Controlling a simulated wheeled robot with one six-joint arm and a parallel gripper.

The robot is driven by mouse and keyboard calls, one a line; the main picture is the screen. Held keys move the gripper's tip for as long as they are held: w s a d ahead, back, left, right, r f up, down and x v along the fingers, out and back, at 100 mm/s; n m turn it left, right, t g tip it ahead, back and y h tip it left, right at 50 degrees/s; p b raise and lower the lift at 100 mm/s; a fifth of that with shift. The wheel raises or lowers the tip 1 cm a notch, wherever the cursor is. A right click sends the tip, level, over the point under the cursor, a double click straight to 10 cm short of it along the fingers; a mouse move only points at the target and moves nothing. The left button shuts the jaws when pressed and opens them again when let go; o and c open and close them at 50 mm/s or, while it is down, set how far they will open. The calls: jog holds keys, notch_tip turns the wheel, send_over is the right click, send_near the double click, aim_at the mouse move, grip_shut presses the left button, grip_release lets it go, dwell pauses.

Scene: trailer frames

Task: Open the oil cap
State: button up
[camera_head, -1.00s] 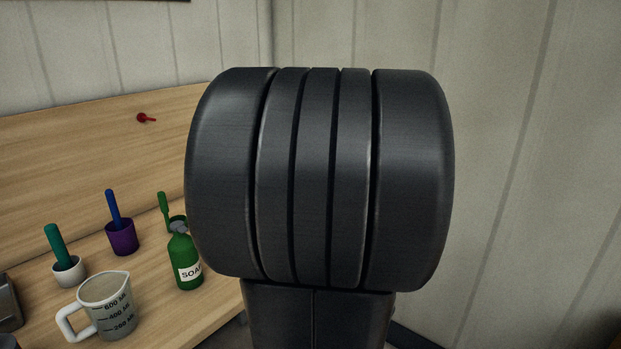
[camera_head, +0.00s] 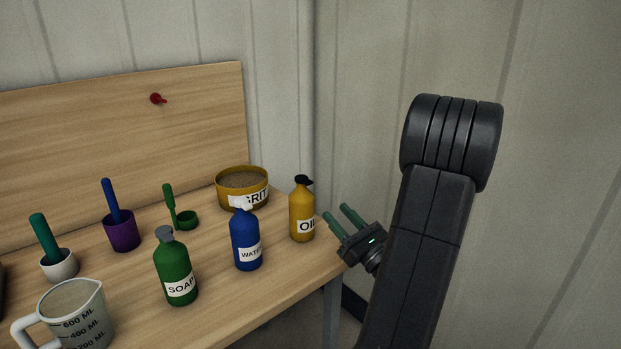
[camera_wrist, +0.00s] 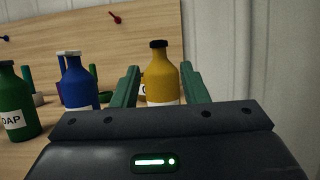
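The yellow oil bottle (camera_head: 301,214) stands upright near the right end of the wooden table. Its dark cap (camera_head: 303,181) is on top. In the wrist view the oil bottle (camera_wrist: 161,76) with its black cap (camera_wrist: 159,43) shows straight ahead, between the two green fingers. My gripper (camera_head: 338,217) is open and empty, just off the table's right end, with its fingers pointing toward the oil bottle. In the wrist view my gripper (camera_wrist: 163,82) shows its fingers spread apart, and the bottle seems to stand beyond them. The bottle's lower part is hidden by the gripper body there.
A blue water bottle (camera_head: 245,241) and a green soap bottle (camera_head: 175,274) stand left of the oil. A grit bowl (camera_head: 223,195) is behind. A measuring jug (camera_head: 70,316) and several cups with handles stand farther left. A wooden backboard (camera_head: 120,150) closes the back.

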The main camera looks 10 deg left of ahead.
aim_at(305, 179)
jog(key=p+x, duration=0.1)
jog(key=x, duration=1.2)
jog(key=shift+a+p, duration=0.25)
jog(key=shift+p, duration=0.05)
jog(key=shift+c, duration=0.2)
jog(key=c, duration=0.7)
